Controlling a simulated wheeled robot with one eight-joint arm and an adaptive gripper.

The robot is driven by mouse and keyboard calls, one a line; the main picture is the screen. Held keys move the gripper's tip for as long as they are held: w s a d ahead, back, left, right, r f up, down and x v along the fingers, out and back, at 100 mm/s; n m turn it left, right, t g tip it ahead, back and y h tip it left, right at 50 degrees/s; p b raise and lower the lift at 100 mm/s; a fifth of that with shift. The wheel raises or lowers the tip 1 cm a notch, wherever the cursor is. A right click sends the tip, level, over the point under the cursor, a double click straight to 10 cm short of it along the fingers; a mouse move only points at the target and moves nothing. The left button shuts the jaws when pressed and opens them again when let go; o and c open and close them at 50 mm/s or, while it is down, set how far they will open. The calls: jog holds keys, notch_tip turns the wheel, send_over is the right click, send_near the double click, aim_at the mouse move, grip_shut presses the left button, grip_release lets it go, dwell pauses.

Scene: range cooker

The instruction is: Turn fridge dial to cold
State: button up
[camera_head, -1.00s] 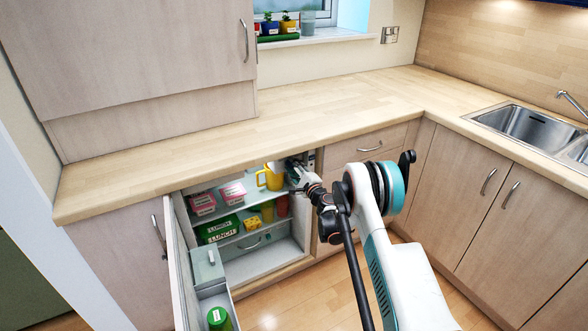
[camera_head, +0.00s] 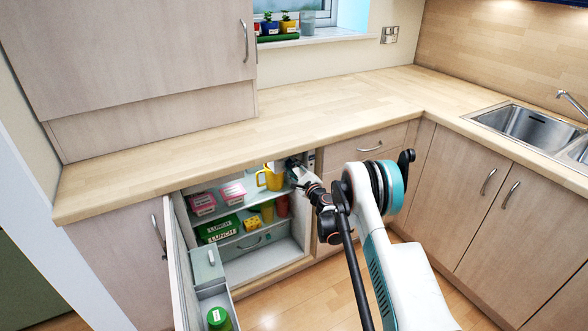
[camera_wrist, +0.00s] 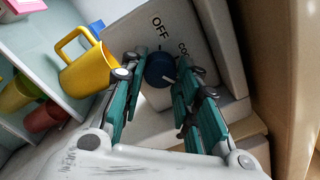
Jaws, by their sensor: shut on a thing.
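A yellow mug (camera_head: 270,176) stands on the top shelf, close left of my gripper. Pink tubs, green lunch boxes (camera_head: 219,229) and cups fill the shelves. The fridge door (camera_head: 182,265) stands open at left; the worktop (camera_head: 300,110) overhangs above.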

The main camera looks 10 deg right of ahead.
jog(key=o, duration=1.1)
jog(key=v, duration=1.2)
